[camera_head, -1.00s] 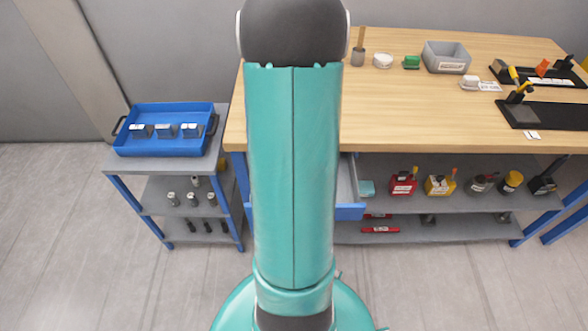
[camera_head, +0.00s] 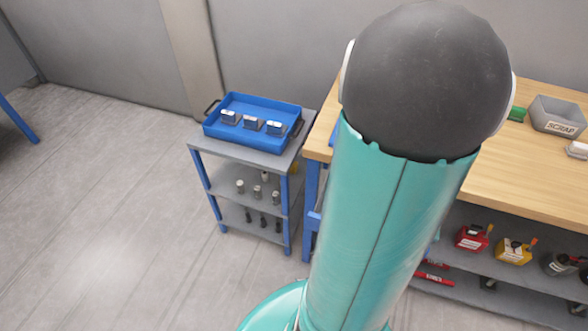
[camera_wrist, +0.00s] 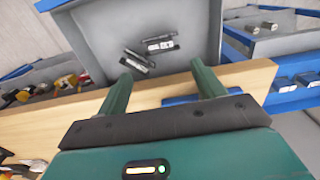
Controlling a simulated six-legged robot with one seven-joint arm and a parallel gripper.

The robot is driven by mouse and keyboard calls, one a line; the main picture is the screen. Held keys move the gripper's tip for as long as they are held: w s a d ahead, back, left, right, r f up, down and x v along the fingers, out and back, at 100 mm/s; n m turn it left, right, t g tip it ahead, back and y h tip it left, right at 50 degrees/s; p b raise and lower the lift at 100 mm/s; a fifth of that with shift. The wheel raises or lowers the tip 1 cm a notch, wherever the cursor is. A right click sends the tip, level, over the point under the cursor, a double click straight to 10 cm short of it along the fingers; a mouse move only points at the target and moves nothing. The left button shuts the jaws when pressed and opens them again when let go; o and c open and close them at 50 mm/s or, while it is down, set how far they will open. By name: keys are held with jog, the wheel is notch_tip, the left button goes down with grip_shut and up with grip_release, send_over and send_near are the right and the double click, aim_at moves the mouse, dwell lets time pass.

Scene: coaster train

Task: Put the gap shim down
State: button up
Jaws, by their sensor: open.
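My gripper (camera_wrist: 163,72) is open in the wrist view, with nothing between its two green fingers. Beyond the fingertips is an open grey drawer (camera_wrist: 200,25). Dark flat pieces with pale labels lie close together on its floor: one piece (camera_wrist: 160,44) lies across, and another (camera_wrist: 137,61) lies at a slant beside it. I cannot tell which of them is the gap shim. They look apart from the fingers. In the head view my arm hides the gripper and the drawer's inside.
A wooden bench (camera_head: 520,165) stands right, with a grey scrap bin (camera_head: 556,117) on top and red (camera_head: 473,238) and yellow (camera_head: 514,251) containers below. A cart (camera_head: 197,151) left of it carries a blue tray (camera_head: 236,136) with three blocks. Floor at left is clear.

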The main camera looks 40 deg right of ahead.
jog(key=w+a+r+n+t, duration=0.1)
jog(key=w+a+r+n, duration=0.25)
jog(key=a, duration=0.45)
jog(key=w+a+r+n+t+h, duration=0.15)
jog(key=w+a+r, duration=0.25)
jog(key=a, duration=0.4)
jog(key=w+a+r+n+t, duration=0.1)
jog(key=w+a+r+n, duration=0.25)
jog(key=a, duration=0.45)
jog(key=s+a+r+n+t, duration=0.1)
jog(key=a+r+n, duration=0.1)
jog(key=a, duration=0.4)
jog(key=s+a+r+n+t+y, duration=0.1)
jog(key=a+r+n, duration=0.1)
jog(key=a, duration=0.4)
jog(key=shift+s+a, duration=0.15)
jog(key=shift+s, duration=0.25)
jog(key=shift+y, duration=0.25)
jog(key=shift+c, duration=0.5)
